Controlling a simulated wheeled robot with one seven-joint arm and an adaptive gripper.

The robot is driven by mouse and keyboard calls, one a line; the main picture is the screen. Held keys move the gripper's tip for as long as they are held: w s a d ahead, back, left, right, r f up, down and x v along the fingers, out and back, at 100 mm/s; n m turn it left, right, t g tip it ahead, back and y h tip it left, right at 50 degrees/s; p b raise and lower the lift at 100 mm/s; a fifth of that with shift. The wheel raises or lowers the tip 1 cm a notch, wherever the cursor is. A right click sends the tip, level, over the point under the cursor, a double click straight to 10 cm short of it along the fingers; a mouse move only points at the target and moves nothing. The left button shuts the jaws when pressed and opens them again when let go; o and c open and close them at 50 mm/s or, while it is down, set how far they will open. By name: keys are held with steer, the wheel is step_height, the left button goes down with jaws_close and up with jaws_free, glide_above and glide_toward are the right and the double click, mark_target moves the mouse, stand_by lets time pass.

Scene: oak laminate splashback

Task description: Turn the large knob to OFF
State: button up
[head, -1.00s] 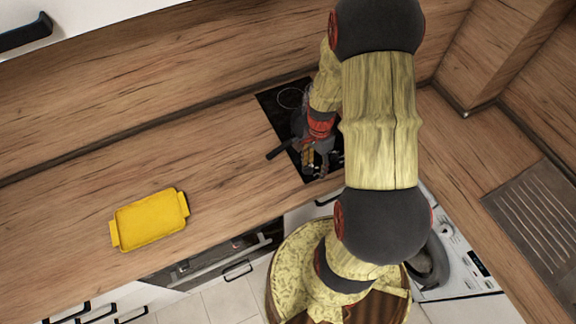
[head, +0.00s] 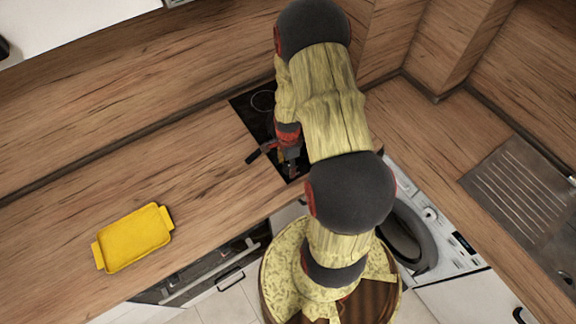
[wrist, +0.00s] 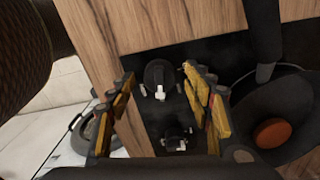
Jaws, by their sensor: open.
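In the wrist view, the larger black knob (wrist: 159,73) stands on the dark hob panel (wrist: 205,50), with a white pointer mark toward the picture's bottom. A second, smaller-looking black knob (wrist: 175,140) with a white mark is below it in the picture. My gripper (wrist: 160,82) is open, with one yellow-padded finger on each side of the larger knob in the picture. Whether either finger touches the knob I cannot tell. In the head view my gripper (head: 290,168) is over the hob (head: 245,105) near its front, and my arm hides the knobs.
A dark pan (wrist: 295,88) with an orange-brown round item (wrist: 273,133) inside is close to the right finger. A yellow tray (head: 133,238) lies on the wooden worktop (head: 205,185) at left. A sink drainer (head: 510,190) is at right. The left worktop is mostly clear.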

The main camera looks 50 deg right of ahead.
steer(key=shift+f, duration=0.3)
steer(key=shift+c, duration=0.4)
steer(key=c, duration=1.1)
steer(key=shift+n, duration=0.4)
steer(key=n+b, duration=0.1)
steer(key=n, duration=0.3)
steer(key=shift+n, duration=0.3)
steer(key=n+b, duration=0.1)
steer(key=n, duration=0.3)
steer(key=n+b, duration=0.1)
steer(key=n, duration=0.4)
steer(key=shift+n, duration=0.4)
steer(key=n, duration=0.4)
steer(key=shift+n+b, duration=0.3)
steer(key=shift+n, duration=0.1)
